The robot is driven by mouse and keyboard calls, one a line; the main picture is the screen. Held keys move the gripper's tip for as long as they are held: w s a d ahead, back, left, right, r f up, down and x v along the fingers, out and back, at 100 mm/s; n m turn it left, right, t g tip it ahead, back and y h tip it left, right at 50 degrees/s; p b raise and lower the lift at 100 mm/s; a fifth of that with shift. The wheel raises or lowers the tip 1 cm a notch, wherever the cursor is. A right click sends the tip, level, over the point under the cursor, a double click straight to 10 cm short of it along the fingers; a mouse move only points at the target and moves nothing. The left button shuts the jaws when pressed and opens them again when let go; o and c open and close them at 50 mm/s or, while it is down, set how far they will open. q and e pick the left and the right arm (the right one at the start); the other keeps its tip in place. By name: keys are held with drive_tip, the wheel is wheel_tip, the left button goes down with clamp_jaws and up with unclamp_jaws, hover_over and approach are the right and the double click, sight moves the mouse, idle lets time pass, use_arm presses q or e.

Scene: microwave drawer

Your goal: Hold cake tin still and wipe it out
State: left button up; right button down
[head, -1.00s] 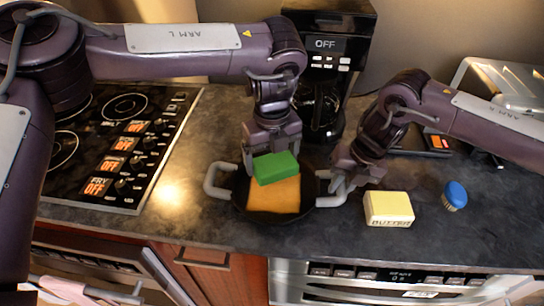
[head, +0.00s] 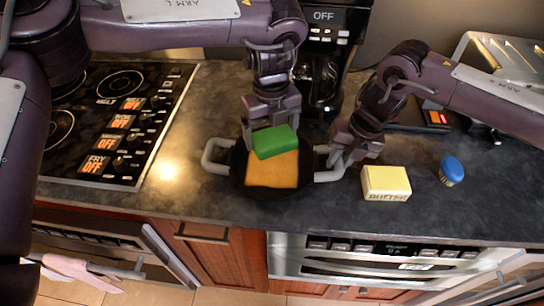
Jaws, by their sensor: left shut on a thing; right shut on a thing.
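The cake tin (head: 236,172) is a round black pan with two grey loop handles, and it stands on the dark counter. In the tin lies an orange slab (head: 272,169), with a green block (head: 275,142) at its far side. They look like a sponge, but I cannot tell whether they are one piece. My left gripper (head: 268,128) comes down from above, shut on the green block. My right gripper (head: 343,158) is shut at the tin's right handle (head: 330,172). Its fingertips are partly hidden.
A butter block (head: 386,183) and a blue-topped brush (head: 451,170) stand to the right of the tin. A coffee maker (head: 340,45) is behind. A stove top (head: 110,115) is at left. The counter's front edge is close to the tin.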

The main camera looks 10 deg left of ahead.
sight(279, 159)
use_arm(q)
drive_tip(key=shift+w+d, duration=0.3)
drive_tip(key=shift+d, duration=0.25)
drive_tip(key=shift+w+d, duration=0.3)
drive_tip(key=shift+d, duration=0.2)
drive_tip(key=shift+f, duration=2.9)
drive_tip(key=shift+f, duration=0.65)
drive_tip(key=shift+a, duration=0.15)
